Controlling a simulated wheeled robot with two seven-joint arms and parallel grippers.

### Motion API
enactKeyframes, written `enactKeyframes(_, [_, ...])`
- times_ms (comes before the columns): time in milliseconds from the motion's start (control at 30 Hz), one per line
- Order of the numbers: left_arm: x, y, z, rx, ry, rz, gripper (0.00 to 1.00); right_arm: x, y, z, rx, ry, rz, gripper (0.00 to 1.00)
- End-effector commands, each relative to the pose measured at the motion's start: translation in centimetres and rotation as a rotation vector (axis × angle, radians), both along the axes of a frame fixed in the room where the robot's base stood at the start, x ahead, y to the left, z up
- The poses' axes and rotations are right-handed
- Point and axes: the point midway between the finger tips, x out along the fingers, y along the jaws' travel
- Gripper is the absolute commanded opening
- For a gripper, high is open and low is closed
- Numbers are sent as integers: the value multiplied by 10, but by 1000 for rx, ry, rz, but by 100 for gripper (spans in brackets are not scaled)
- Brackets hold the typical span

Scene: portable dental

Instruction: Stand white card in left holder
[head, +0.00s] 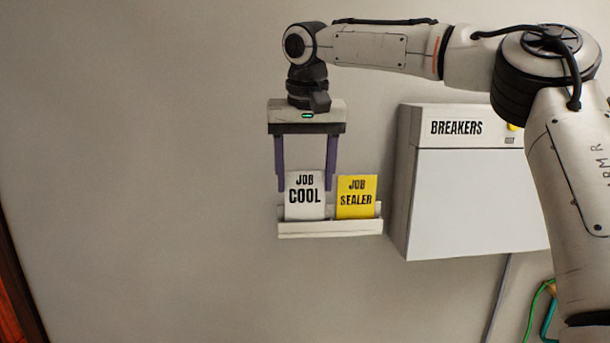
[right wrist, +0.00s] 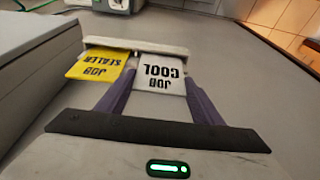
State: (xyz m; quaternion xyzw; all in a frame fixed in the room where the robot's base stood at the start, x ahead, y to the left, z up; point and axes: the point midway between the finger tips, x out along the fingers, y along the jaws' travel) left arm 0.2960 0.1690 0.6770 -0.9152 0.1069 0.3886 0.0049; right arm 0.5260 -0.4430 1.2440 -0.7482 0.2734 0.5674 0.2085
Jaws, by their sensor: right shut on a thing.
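The white card (head: 305,196), marked JOB COOL, stands upright in the left part of the wall holder (head: 330,229), its lower edge hidden behind the holder's front lip. My right gripper (head: 305,186) comes down from above and is shut on the white card, one purple finger at each side edge. In the right wrist view, the white card (right wrist: 160,75) shows upside down between the fingers, with its lower end at the holder (right wrist: 125,44). My left gripper is not in view.
A yellow card (head: 356,197), marked JOB SEALER, stands in the holder just right of the white card. A white BREAKERS box (head: 470,195) juts from the wall further right. The wall left of the holder is clear.

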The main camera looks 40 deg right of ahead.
Motion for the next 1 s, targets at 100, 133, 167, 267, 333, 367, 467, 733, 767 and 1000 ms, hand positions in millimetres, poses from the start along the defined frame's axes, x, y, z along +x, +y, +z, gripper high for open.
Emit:
enactKeyframes(100, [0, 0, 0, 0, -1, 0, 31, 0, 0, -3, 1, 1, 0, 39])
enactKeyframes(133, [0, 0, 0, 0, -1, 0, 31, 0, 0, -3, 0, 1, 0, 39])
enactKeyframes(167, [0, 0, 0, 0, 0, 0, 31, 0, 0, -4, 0, 1, 0, 39])
enactKeyframes(267, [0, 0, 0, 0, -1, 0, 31, 0, 0, -6, 0, 2, 1, 39])
enactKeyframes(333, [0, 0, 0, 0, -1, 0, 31, 0, 0, -7, 0, 2, 1, 39])
enactKeyframes(367, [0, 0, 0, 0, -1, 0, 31, 0, 0, -8, 0, 2, 1, 39])
enactKeyframes(467, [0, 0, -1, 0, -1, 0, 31, 0, 0, -9, 0, 2, 1, 39])
enactKeyframes(733, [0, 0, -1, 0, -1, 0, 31, 0, 0, -12, 1, 1, 0, 39])
enactKeyframes(767, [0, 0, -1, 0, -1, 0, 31, 0, 0, -12, 1, 1, 0, 39])
enactKeyframes(1000, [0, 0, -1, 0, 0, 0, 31, 0, 0, -12, 0, 0, 0, 82])
